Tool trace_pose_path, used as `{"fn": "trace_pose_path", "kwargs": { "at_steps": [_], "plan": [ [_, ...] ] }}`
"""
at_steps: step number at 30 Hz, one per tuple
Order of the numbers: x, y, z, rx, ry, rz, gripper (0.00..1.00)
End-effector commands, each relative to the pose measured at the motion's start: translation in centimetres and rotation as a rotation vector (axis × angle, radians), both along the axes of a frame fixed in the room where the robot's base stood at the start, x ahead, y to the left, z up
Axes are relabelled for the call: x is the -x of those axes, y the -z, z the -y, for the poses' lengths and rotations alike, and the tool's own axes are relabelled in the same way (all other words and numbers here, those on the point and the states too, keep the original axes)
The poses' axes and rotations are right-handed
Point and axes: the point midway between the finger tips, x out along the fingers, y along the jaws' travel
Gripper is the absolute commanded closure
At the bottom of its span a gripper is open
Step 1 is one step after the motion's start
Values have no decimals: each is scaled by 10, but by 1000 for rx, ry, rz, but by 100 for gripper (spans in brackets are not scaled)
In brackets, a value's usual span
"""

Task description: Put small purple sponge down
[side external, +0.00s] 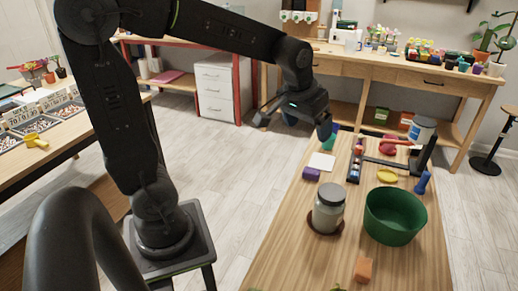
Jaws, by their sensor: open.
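A small purple sponge (311,174) lies on the wooden table (290,240), near its left edge and just in front of a white square (322,161). My gripper (294,124) is above and behind the sponge, around the table's far left corner. Its two fingers are spread wide, pointing down, and I see nothing between them. The gripper is clear of the sponge.
A lidded jar (328,208) on a brown saucer and a green bowl (394,217) stand mid-table. An orange block (363,269) lies in front. A dark tray (355,165), yellow dish (387,176) and white tub (420,130) crowd the far end. The near left tabletop is clear.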

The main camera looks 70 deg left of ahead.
Motion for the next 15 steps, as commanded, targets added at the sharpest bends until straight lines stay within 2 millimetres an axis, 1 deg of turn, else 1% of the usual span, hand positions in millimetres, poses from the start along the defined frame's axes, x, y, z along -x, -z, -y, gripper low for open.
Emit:
{"fn": "trace_pose_path", "kwargs": {
  "at_steps": [1, 3, 6, 9, 10, 12, 15],
  "plan": [
    [22, -10, 13, -9, 48, 28, 12],
    [50, -17, 27, -21, 109, 58, 12],
    [87, -19, 43, -36, 190, 95, 12],
    [115, -17, 53, -47, 253, 124, 12],
    [122, -16, 55, -49, 269, 131, 12],
    [134, -13, 59, -55, 298, 145, 12],
    [143, -10, 62, -59, 321, 155, 12]
  ]
}}
